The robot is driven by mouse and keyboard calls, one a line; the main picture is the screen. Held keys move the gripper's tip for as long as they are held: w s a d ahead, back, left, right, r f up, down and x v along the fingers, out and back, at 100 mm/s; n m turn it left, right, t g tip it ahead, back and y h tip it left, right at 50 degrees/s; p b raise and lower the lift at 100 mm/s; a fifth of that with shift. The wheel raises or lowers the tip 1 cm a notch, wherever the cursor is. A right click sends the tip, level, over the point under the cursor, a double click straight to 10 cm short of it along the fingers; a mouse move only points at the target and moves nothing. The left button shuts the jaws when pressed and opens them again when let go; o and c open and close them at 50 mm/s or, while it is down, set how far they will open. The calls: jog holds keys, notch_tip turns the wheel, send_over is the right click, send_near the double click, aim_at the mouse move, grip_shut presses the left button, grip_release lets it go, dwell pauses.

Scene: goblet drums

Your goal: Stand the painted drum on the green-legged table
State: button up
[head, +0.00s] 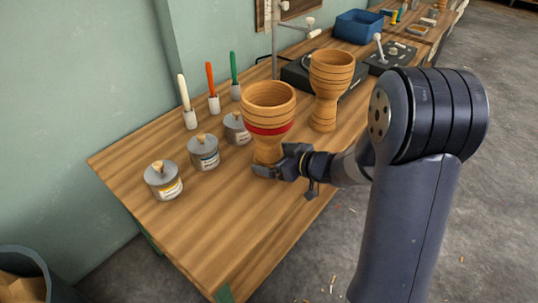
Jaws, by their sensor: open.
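The painted drum (269,104) is a wooden goblet shape with a red band around its bowl. It is upright near the right edge of the wooden table (215,228), whose visible legs are green. My gripper (277,163) is low at the drum's narrow foot, reaching in from the right. Its jaws are open beside the foot; one finger is in front of it. The drum's base is partly hidden by the finger, so I cannot tell whether the jaws touch it.
A plain goblet drum (329,86) stands close behind, by a dark machine (294,72). Three paint tins (204,152) and three upright brushes in white holders (212,92) stand left. A blue bin (357,25) is farther back. The table's near part is clear.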

jog(key=p+v, duration=0.2)
jog(key=v, duration=0.8)
jog(key=shift+s, duration=0.1)
